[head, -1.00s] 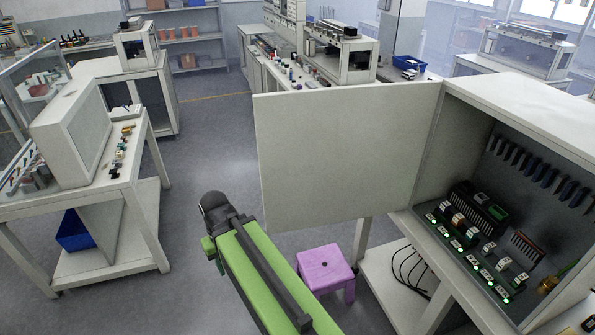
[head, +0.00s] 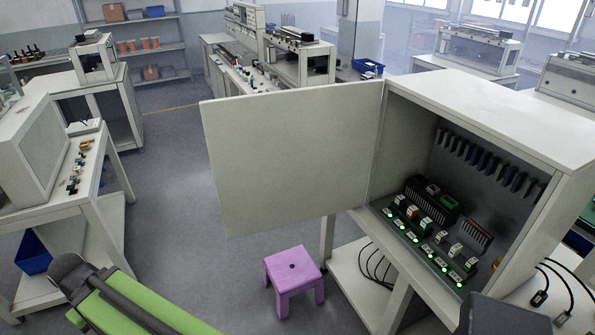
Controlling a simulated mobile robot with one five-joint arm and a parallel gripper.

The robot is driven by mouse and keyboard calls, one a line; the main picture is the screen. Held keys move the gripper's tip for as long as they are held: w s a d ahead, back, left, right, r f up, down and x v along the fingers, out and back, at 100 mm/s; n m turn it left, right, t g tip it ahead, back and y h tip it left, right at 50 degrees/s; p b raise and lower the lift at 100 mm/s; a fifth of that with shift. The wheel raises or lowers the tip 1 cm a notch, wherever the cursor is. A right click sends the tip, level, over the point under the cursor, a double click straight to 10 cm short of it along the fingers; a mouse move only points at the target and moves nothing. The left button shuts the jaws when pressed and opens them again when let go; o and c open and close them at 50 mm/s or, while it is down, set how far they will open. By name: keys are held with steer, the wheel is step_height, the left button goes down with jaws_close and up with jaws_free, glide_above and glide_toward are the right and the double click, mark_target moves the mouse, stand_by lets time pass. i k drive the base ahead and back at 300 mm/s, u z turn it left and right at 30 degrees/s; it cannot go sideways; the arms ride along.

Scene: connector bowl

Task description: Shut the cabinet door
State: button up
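The cabinet (head: 520,108) is a pale box on a stand at the right in the head view. Its door (head: 290,155) is a flat white panel, hinged on the cabinet's left front edge and swung wide open to the left. Inside are dark modules with a row of green lights (head: 428,252) and a row of blue connectors on the back wall. My green and black arm shows at the lower left, apart from the door. My gripper cannot be made out; a dark grey part at the bottom right edge is cut off and unclear.
A purple stool (head: 293,272) stands on the floor below the door. A white bench (head: 75,215) with small parts stands at the left. Black cables (head: 560,285) lie right of the cabinet. Grey floor is free between bench and door.

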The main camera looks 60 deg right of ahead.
mark_target(281, 158)
steer(key=i, duration=3.3)
steer(key=z, duration=1.15)
steer(key=k, duration=0.1)
steer(key=z, duration=3.2)
steer(key=k, duration=0.85)
steer(key=u, duration=0.15)
steer(key=i, duration=0.8)
steer(key=z, duration=0.05)
